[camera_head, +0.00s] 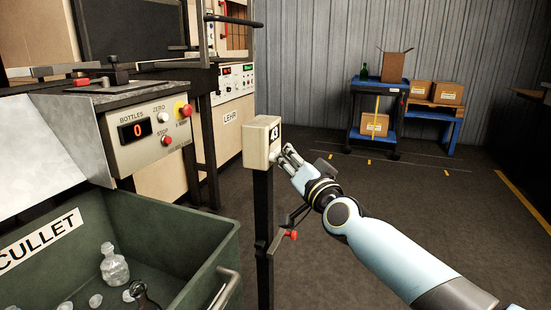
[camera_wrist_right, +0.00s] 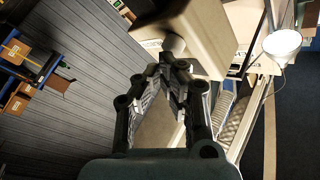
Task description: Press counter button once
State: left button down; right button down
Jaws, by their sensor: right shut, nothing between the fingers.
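A beige counter box (camera_head: 256,146) stands on a dark post, with a white plate reading 43 on its right-hand face. My right gripper (camera_head: 287,154) is shut and empty, with its fingertips close to that face, below the plate. Whether the fingertips touch the button I cannot tell. My left gripper is not in view.
A machine panel (camera_head: 150,132) marked BOTTLES shows a red 0 and has ZERO and STOP buttons. A green CULLET bin (camera_head: 185,225) holds glass at the lower left. A red-ended lever (camera_head: 291,235) sits low by the post. A blue cart (camera_head: 378,115) stands behind; floor on the right is free.

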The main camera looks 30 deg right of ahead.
jog(key=shift+w+a, duration=0.2)
jog(key=shift+w, duration=0.05)
jog(key=shift+s+d, duration=0.1)
dwell(0.6)
jog(key=shift+s+d, duration=0.5)
jog(key=shift+s, duration=0.05)
jog(key=shift+s+d+p, duration=0.3)
jog(key=shift+s+d, duration=0.5)
jog(key=shift+s, duration=0.2)
jog(key=shift+s+d+p, duration=0.3)
jog(key=shift+s+d, duration=0.5)
jog(key=shift+s, duration=0.15)
